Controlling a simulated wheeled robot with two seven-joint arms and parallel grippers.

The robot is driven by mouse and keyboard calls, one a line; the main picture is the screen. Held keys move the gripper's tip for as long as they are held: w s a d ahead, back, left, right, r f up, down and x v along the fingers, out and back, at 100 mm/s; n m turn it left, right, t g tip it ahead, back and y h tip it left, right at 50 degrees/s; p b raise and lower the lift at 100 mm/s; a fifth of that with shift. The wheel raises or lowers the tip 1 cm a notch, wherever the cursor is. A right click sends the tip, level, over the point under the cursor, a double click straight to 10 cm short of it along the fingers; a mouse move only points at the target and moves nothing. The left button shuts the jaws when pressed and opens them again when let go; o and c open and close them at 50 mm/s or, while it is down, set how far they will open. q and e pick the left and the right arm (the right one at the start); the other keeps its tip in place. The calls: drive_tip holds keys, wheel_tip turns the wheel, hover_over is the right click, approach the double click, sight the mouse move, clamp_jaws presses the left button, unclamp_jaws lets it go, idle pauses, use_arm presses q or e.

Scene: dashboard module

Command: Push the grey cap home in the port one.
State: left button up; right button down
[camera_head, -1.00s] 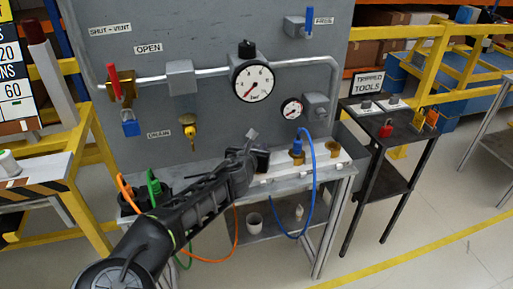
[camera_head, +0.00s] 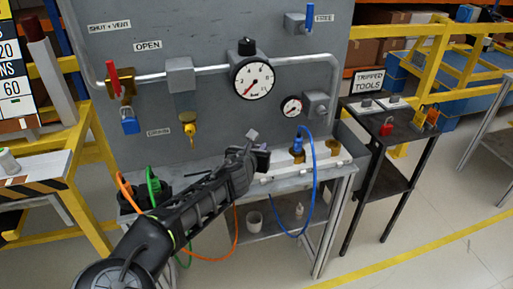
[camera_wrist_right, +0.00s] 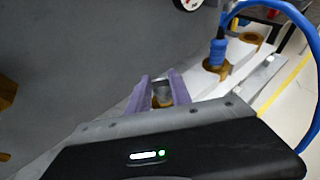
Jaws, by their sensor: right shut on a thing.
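My right gripper (camera_head: 252,136) is at the back of the bench, left of the blue hose. In the right wrist view its two pale purple fingers (camera_wrist_right: 162,93) are closed on a small grey piece, which I take for the grey cap (camera_wrist_right: 162,99). The cap is mostly hidden by the fingers and hand. Port one cannot be picked out for certain. A brass port (camera_wrist_right: 217,66) with a blue plug in it and an open brass port (camera_wrist_right: 252,39) sit to the right on a white strip. Whether the cap touches a port cannot be told. My left gripper is not in view.
The blue hose (camera_head: 314,185) loops down in front of the bench. A grey panel (camera_head: 215,110) with pipe, valves and gauge (camera_head: 252,79) stands close behind. Green and orange hoses lie left. A dark stand (camera_head: 385,150) is at the right.

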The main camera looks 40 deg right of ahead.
drive_tip(key=shift+f, duration=0.25)
idle(0.5)
drive_tip(key=c, duration=1.1)
unclamp_jaws()
drive_tip(key=v, duration=0.7)
drive_tip(key=shift+s+a+r, duration=0.2)
drive_tip(key=shift+a, duration=0.1)
